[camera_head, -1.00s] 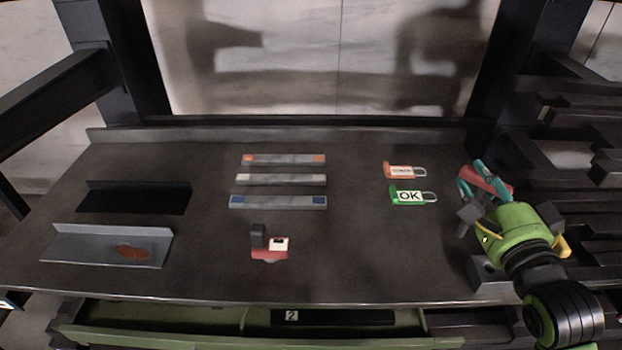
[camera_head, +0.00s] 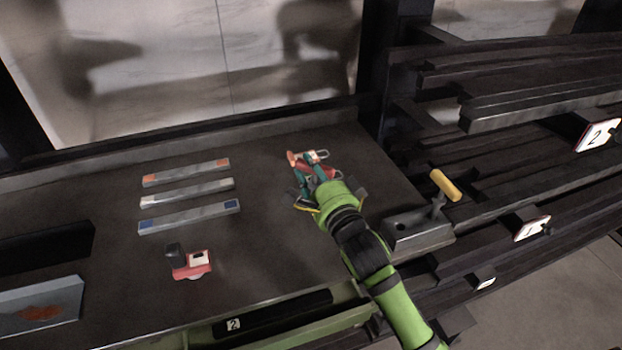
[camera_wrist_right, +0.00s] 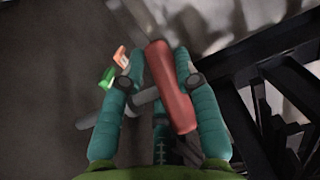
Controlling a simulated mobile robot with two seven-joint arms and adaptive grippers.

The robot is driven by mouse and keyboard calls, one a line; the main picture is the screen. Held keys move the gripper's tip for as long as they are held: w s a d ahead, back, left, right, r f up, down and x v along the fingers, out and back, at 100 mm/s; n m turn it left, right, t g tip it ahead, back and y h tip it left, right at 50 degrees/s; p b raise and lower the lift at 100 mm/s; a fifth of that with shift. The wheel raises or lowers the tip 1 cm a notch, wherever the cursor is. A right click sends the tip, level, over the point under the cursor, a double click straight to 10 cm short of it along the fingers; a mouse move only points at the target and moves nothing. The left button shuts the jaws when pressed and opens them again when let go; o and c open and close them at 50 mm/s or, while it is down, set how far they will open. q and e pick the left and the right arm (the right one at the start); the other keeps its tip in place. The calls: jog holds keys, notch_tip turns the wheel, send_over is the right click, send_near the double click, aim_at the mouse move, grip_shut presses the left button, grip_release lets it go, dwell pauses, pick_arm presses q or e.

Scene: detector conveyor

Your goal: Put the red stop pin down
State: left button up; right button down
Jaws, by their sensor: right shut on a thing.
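The red stop pin is held in my right gripper (camera_head: 313,168). Its red handle (camera_wrist_right: 170,86) lies between the teal fingers in the right wrist view, with a grey shaft (camera_wrist_right: 95,118) sticking out to the left. In the head view a little of the red pin (camera_head: 330,171) shows between the fingers. The gripper is over the right part of the dark table, in front of the tags. I cannot tell whether the pin touches the table. My left gripper is out of view.
An orange tag (camera_wrist_right: 121,58) and a green tag (camera_wrist_right: 107,77) are close by the gripper. A grey block (camera_head: 418,231) with a yellow-handled lever (camera_head: 445,185) stands right of my arm. Three grey bars and a red device (camera_head: 192,264) lie left. Dark rails (camera_head: 530,95) are at right.

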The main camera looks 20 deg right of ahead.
jog(key=shift+f, duration=1.3)
jog(key=c, duration=0.9)
grip_release()
jog(key=shift+f, duration=0.1)
jog(key=shift+s+d+b, duration=0.25)
jog(key=shift+s+b, duration=0.05)
jog(key=shift+s, duration=1.7)
jog(key=shift+s+d+b, duration=0.2)
jog(key=shift+s+b, duration=0.15)
jog(key=shift+s, duration=1.65)
jog(key=shift+s+d+b, duration=0.25)
jog(key=shift+s+b, duration=0.05)
jog(key=shift+s, duration=1.7)
